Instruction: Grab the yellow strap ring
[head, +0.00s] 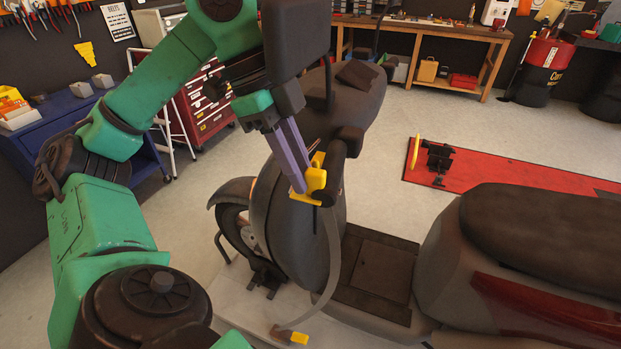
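The yellow strap ring (316,181) sits at the scooter's handlebar grip (335,165). A grey strap (333,255) hangs from it in a curve to a yellow end piece (299,338) near the floor. My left gripper (299,188) reaches down from above, its purple fingers side by side and their tips at the ring's left side. The fingers overlap in this view, so I cannot tell whether they are open or closed on the ring. My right gripper is not in view.
The dark scooter (375,270) fills the middle and right, close below my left arm. A red lift platform (510,176) lies behind it. A blue cart (50,130) and red tool cabinet (200,105) stand at left, a wooden bench (430,28) at the back.

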